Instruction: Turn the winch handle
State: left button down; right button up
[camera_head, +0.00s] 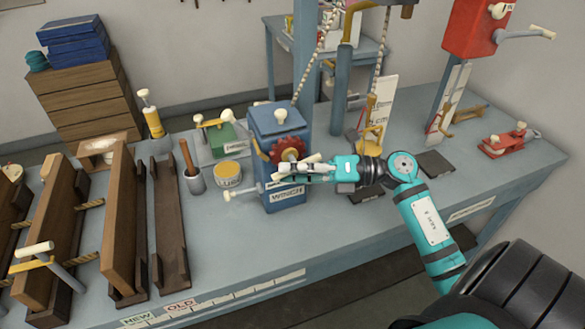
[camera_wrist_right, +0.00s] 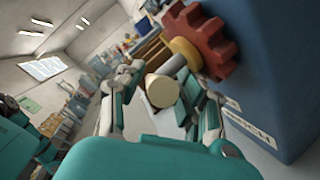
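The winch (camera_head: 275,122) is a blue box with a red toothed gear (camera_head: 287,149) and a WINCH label, standing on the grey-blue bench. My right gripper (camera_head: 290,170) is at its front, just below and in front of the gear. In the right wrist view, the cream cylindrical winch handle grip (camera_wrist_right: 160,91) lies between the spread fingers of my right gripper (camera_wrist_right: 163,88). The fingers look open around it; contact is unclear. The red gear also shows in the wrist view (camera_wrist_right: 205,42). The fingers partly hide the handle in the head view. My left gripper is not in view.
A lever with a cream knob (camera_head: 228,196) sticks out left of the winch. Wooden frames (camera_head: 124,220) fill the left bench. The front bench strip is clear.

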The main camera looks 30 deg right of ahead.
grip_shut()
jog(key=shift+r, duration=0.1)
dwell(0.3)
